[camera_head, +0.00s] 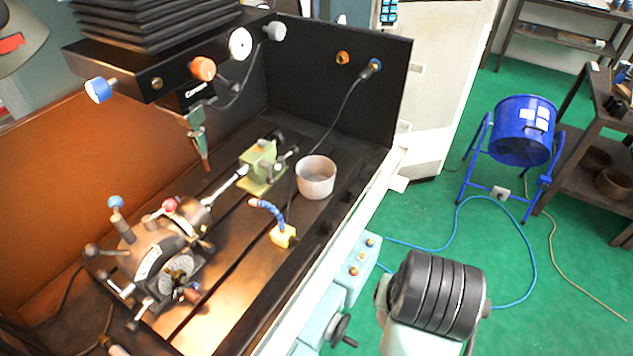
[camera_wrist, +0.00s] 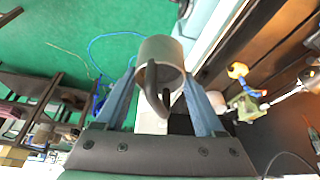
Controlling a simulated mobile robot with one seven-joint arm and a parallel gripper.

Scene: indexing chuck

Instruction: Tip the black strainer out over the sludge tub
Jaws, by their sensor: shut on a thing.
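In the wrist view my gripper (camera_wrist: 158,72) has its two blue-grey fingers closed on the sides of a grey cup-like vessel (camera_wrist: 157,50). A dark curved handle (camera_wrist: 151,88) shows on it, towards the camera. It looks grey rather than black, and I cannot tell whether it is the strainer or what it holds. In the head view a pale grey round tub (camera_head: 316,178) stands upright on the machine table, right of the green vise; I cannot make out its contents. My gripper and the held vessel do not show in the head view.
The chuck (camera_head: 165,255) sits at the front left of the machine table. A green vise (camera_head: 262,165) and a yellow-based blue hose (camera_head: 283,235) are near the tub. A black panel (camera_head: 335,85) stands behind it. A blue fan (camera_head: 523,130) stands on the green floor.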

